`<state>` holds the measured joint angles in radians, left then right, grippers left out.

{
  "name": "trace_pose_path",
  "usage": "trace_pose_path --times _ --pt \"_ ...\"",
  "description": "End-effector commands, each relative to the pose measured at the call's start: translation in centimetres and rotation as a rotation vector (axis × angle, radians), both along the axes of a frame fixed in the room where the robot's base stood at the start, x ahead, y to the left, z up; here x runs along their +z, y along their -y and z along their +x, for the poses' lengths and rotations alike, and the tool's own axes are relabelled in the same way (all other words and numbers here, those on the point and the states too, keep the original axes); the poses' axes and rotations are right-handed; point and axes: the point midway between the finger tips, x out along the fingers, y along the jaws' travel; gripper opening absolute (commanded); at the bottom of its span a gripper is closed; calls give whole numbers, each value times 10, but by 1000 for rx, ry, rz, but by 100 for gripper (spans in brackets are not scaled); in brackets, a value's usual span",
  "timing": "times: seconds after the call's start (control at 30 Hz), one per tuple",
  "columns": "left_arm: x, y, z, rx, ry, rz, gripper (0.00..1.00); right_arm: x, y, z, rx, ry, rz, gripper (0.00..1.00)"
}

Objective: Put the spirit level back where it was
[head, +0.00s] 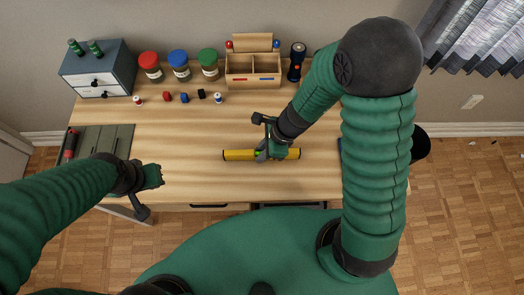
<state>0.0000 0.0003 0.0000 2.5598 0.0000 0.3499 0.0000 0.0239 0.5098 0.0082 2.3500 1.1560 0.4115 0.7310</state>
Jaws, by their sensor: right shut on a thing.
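The yellow spirit level (239,155) lies lengthwise left to right near the front middle of the wooden desk (185,130). My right gripper (263,155) is shut on it near its middle and hides part of it. I cannot tell whether the level touches the desk or is just above it. My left gripper (155,177) is over the desk's front left part, away from the level. Its fingers are too small and dark to tell if they are open.
A grey-green mat (115,140) with a red-handled tool (70,145) lies at left. Along the back stand a drawer box (97,70), red, blue and green-lidded jars (179,66), a wooden organizer (253,70) and a flashlight (296,62).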

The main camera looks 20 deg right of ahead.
Motion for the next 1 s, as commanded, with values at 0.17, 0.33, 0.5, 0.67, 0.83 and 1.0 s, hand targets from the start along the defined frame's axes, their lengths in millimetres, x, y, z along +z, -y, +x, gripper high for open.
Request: trace_pose_path --times 0.17,0.33,0.5,0.67,0.83,1.0 --pt "-1 0 0 0 0 0 0 -1 0 0 0 0 0 33" --pt "-1 0 0 0 0 0 0 -1 0 0 0 0 0 40" --pt "0 0 0 0 0 0 0 0 0 0 0 0 0 40" --pt "12 0 0 0 0 0 0 20 6 -1 1 4 0 40" --pt "35 0 0 0 0 0 0 63 22 -5 -2 5 1 40" --pt "49 0 0 0 0 0 0 97 37 -10 -1 3 0 40"
